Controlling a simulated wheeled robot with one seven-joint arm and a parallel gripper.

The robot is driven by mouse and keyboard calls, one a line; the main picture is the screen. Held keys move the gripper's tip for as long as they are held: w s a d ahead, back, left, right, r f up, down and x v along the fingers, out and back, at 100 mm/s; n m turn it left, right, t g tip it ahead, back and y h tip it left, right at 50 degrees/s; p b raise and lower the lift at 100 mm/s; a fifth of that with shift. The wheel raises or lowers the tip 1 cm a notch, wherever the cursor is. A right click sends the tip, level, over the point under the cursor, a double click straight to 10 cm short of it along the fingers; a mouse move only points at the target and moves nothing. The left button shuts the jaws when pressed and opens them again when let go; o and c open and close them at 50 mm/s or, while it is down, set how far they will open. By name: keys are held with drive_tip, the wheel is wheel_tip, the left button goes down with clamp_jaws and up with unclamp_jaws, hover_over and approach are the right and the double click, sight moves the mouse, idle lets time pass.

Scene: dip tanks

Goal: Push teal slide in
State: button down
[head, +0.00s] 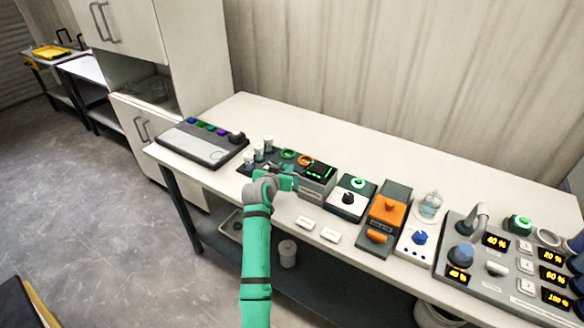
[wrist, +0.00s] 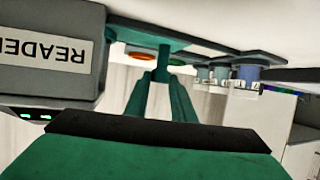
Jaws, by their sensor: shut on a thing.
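The wrist view is upside down. The teal slide (wrist: 130,30) shows there as a flat teal piece beside the grey reader box (wrist: 50,60), with an upright stem (wrist: 164,62). My gripper (wrist: 163,80) is shut on that stem, one finger on each side. In the head view my gripper (head: 287,180) is at the left side of the reader (head: 318,181), low over the bench. My gripper and arm hide most of the slide there. I cannot tell how far the slide sits inside the reader.
Several small cups (head: 258,152) stand on a dark plate left of the reader. A green ring (head: 288,154) and an orange ring (head: 305,160) lie behind my gripper. A grey panel (head: 203,143) is farther left. Two white blocks (head: 330,235) lie near the bench's front edge.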

drive_tip(key=c, duration=1.5)
unclamp_jaws()
drive_tip(key=v, duration=1.1)
drive_tip(key=shift+c, duration=0.6)
